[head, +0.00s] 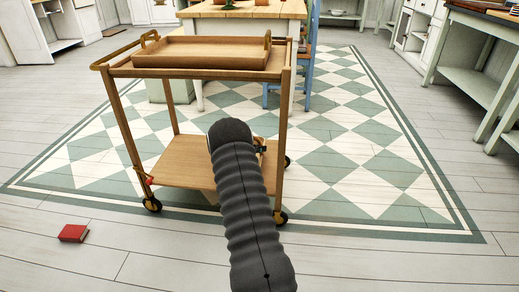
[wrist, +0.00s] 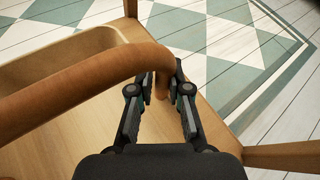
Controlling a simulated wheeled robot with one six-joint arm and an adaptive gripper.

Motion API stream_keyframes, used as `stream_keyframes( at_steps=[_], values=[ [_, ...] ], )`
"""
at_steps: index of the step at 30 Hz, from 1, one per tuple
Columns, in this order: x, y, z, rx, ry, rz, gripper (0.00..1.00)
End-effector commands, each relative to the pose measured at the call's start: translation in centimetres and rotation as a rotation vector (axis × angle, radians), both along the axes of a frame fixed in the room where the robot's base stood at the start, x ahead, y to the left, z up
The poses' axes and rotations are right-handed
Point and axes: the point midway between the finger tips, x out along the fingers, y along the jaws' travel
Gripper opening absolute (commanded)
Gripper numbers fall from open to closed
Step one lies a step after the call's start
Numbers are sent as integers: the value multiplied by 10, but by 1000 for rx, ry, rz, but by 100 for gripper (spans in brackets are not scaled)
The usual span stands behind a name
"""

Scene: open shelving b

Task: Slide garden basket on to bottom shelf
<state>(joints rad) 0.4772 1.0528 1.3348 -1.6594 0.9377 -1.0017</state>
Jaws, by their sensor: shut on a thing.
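The garden basket is a pale wooden body (wrist: 62,50) with a thick curved brown handle (wrist: 85,78), in the wrist view at left. My gripper (wrist: 163,85) is shut on the right end of this handle. Beneath it in the wrist view is the flat wooden bottom shelf (wrist: 78,138) of a cart. In the head view the bottom shelf (head: 178,160) shows between the cart legs, and my arm reaches to its right part. My arm hides most of the basket and my gripper there. I cannot tell whether the basket rests fully on the shelf.
The cart's top carries a wooden tray (head: 200,54) with raised handles. Cart legs stand at the shelf corners, with a wheel (head: 152,204) at the front left. A red book (head: 74,233) lies on the floor at left. A table (head: 245,10) and blue chair (head: 312,60) stand behind.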

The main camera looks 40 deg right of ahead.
Motion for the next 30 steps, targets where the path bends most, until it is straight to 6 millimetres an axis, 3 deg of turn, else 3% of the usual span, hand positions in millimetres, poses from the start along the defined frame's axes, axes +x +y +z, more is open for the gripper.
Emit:
stream_keyframes(
  at_steps=[19, 20, 23, 30],
  values=[
    [0, 0, -7, -2, -2, 0, 0],
    [0, 0, -7, -2, -2, 0, 22],
    [0, 0, -7, -1, -2, -1, 46],
    [0, 0, -9, 1, 1, 0, 46]
  ],
)
